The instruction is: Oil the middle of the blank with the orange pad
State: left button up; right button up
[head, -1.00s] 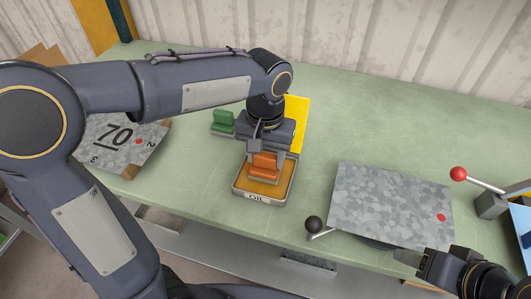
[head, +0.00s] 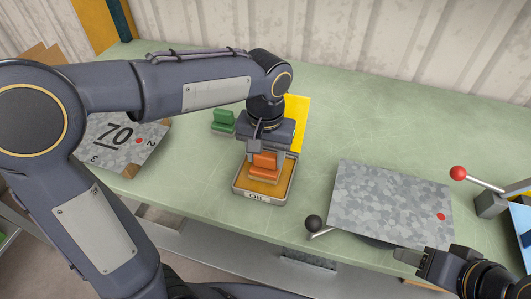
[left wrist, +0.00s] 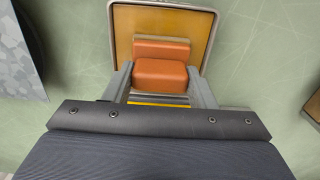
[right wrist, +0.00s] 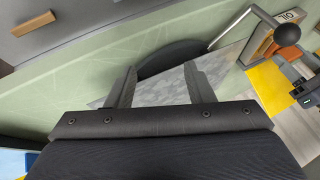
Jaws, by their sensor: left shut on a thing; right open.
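The orange pad (head: 264,161) is at the metal oil tray (head: 240,189), which has an amber inside and an OIL label. My left gripper (head: 266,155) points down and is shut on the pad's handle; the pad also shows between the fingers in the left wrist view (left wrist: 160,72). I cannot tell whether the pad touches the tray floor. The blank (head: 385,200), a mottled grey plate with a red dot near its right edge, lies to the right of the tray. My right gripper (head: 410,257) is open and empty by the blank's front right corner; the right wrist view shows its spread fingers (right wrist: 155,85).
A green pad (head: 223,121) stands behind and left of the tray. A stack of plates marked 70 (head: 115,145) lies at the left. A black-knobbed lever (head: 313,224) stands at the blank's front left, a red-knobbed lever (head: 458,174) at its right. Bench between tray and blank is clear.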

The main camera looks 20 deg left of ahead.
aim_at(266, 154)
pick_arm(q)
jog(key=shift+f, duration=0.1)
notch_tip(266, 154, up, 7)
jog(key=p, duration=0.6)
dwell(0.3)
dwell(0.7)
